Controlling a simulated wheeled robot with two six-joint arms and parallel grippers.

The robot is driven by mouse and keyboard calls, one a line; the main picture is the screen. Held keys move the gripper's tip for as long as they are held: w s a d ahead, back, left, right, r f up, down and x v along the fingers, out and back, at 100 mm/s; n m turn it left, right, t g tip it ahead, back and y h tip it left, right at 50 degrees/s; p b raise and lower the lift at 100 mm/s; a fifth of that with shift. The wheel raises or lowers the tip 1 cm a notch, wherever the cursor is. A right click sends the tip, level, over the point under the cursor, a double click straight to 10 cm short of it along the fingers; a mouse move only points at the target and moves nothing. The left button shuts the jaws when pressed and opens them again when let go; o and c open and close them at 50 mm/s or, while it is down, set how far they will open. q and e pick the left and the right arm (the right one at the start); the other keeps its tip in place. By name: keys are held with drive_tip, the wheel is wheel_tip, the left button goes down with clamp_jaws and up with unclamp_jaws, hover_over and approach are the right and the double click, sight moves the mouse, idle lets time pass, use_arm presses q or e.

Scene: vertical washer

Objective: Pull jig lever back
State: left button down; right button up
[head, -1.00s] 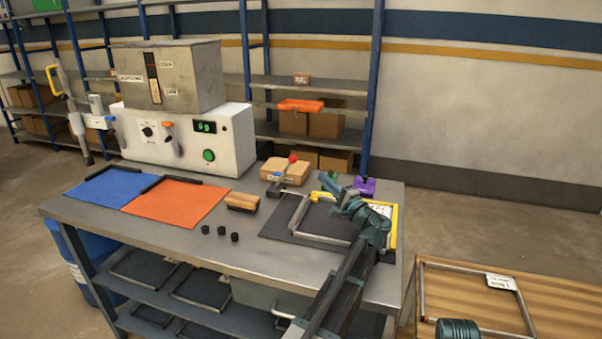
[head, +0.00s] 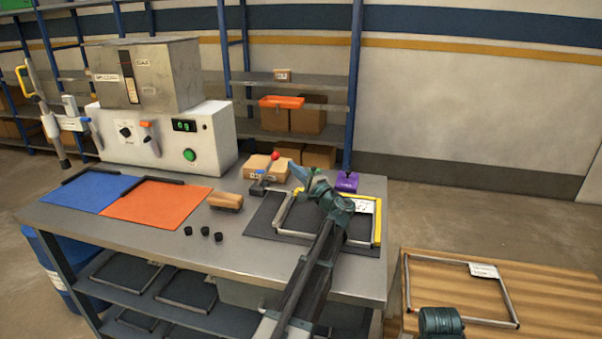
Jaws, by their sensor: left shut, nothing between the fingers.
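The jig lever is a short lever with a red ball knob (head: 275,155), in front of a wooden block (head: 284,170) at the back of the grey table. A dark clamp-like piece (head: 258,186) sits at its lower end. My left gripper (head: 298,172) is shut and empty, just right of the knob and slightly nearer to me. I cannot tell whether it touches the lever. Below it a grey and yellow frame (head: 377,224) lies on a dark mat (head: 263,222), partly covered by my left arm. My right gripper is out of view.
A purple block (head: 347,180) stands behind the frame. A brush (head: 225,201), several black caps (head: 204,231), an orange mat (head: 155,203) and a blue mat (head: 88,194) lie to the left. A white machine (head: 162,140) stands behind them. A wooden table (head: 550,300) with another frame is at right.

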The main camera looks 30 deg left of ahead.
use_arm(q)
drive_tip(key=shift+x, duration=1.8)
drive_tip(key=shift+p, duration=0.3)
drive_tip(key=a+r+n+h+p, duration=0.1)
drive_tip(key=p, duration=0.2)
drive_tip(key=s+a+r+n+g+h+p, duration=0.1)
drive_tip(key=a+r+p, duration=0.1)
drive_tip(key=p, duration=0.2)
drive_tip(key=a+r+h+p, duration=0.1)
drive_tip(key=a+p, duration=0.1)
drive_tip(key=p, duration=0.2)
drive_tip(key=shift+s+r+n+g, duration=0.15)
drive_tip(key=shift+r+n+g, duration=0.15)
drive_tip(key=shift+r+n, duration=0.1)
drive_tip(key=a+h+p, duration=0.1)
drive_tip(key=p, duration=0.1)
drive_tip(key=a+n+h+p, duration=0.1)
drive_tip(key=a+p, duration=0.1)
drive_tip(key=s+a+n+h+p, duration=0.1)
drive_tip(key=a+p, duration=0.1)
drive_tip(key=shift+a+g+h+p, duration=0.15)
drive_tip(key=shift+g+h+p, duration=0.15)
drive_tip(key=shift+g, duration=0.1)
drive_tip(key=shift+s, duration=0.1)
